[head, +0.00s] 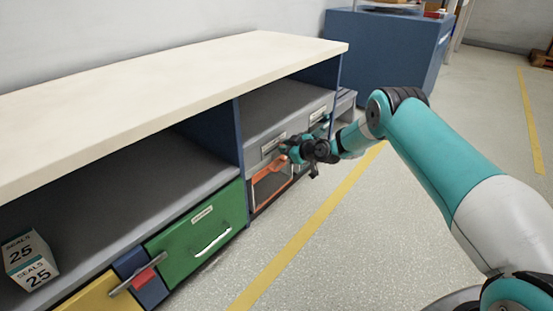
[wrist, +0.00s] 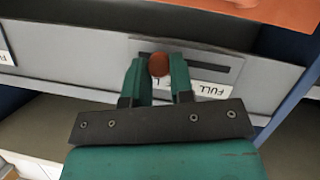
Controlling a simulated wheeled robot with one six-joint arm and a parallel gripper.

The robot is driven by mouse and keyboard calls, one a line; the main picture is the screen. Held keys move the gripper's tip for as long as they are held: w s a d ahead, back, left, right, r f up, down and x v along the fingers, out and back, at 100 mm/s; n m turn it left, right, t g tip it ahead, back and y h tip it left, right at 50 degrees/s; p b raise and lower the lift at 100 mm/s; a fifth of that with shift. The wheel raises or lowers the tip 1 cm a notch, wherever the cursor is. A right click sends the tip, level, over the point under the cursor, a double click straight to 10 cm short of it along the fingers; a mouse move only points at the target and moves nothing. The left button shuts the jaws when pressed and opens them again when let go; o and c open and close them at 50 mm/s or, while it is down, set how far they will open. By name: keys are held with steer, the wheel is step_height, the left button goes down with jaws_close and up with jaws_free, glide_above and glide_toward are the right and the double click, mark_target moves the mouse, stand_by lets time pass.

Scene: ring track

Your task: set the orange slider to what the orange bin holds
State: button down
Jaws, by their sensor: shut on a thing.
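The orange slider's round knob (wrist: 158,65) sits in a dark slot on a grey panel, near the slot's left part in the wrist view. My gripper (wrist: 158,72) is shut on this knob, one teal finger on each side. An upside-down FULL label (wrist: 208,89) lies to the right of the fingers; another label behind the knob is mostly covered. In the head view my gripper (head: 291,151) is at the shelf front, above the orange bin (head: 271,186). The bin's contents cannot be made out. Part of an orange surface (wrist: 272,10) shows at the wrist view's top right.
A green drawer (head: 197,226) and a yellow one (head: 92,293) are left of the orange bin. A SEALS 25 box (head: 28,260) stands on the shelf. A blue cabinet (head: 385,45) stands behind. Open floor (head: 345,250) lies right of the unit.

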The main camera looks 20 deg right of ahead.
steer(key=shift+w+d, duration=0.55)
steer(key=shift+d, duration=0.25)
steer(key=c, duration=1)
jaws_free()
steer(key=shift+o, duration=0.2)
steer(key=p+v, duration=0.8)
steer(key=v, duration=0.9)
steer(key=shift+d+p, duration=0.15)
steer(key=shift+p, duration=0.15)
steer(key=shift+s+r, duration=0.1)
steer(key=shift+s, duration=0.05)
